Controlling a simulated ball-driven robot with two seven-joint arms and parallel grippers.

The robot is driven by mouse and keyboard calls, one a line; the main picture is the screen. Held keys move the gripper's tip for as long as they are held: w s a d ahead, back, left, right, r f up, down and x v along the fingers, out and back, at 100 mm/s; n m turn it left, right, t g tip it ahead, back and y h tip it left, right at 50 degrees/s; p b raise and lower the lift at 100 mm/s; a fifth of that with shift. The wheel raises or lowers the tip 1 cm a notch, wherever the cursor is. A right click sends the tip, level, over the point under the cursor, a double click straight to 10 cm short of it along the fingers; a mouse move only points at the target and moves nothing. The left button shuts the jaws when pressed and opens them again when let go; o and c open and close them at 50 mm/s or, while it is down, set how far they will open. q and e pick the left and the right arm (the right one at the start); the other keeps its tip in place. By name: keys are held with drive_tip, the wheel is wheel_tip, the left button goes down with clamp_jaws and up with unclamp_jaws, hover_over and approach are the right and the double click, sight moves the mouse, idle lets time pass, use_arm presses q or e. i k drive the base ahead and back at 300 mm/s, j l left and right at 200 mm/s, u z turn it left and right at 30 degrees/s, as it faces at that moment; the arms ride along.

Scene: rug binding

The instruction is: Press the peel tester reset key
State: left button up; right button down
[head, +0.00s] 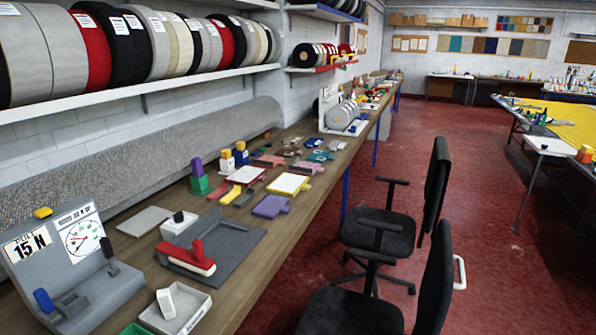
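The peel tester (84,283) is a grey machine at the bottom left of the head view, on the near end of the long wooden bench. It bears a "15 N" card (27,244) and a round white dial (83,238). A small yellow block-like part (42,212) sits on its top edge. A blue part (45,300) and a dark lever (108,252) stand at its front. I cannot tell from any marking which part is the reset key. Neither of my grippers is in view.
On the bench (245,303) beside the tester are a grey tray with a white block (166,303), a red-handled tool (189,258) and a grey plate (144,221). Two black chairs (376,230) stand right of the bench. The red floor (480,270) is clear further right.

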sight(43, 214)
drive_tip(key=u, duration=1.5)
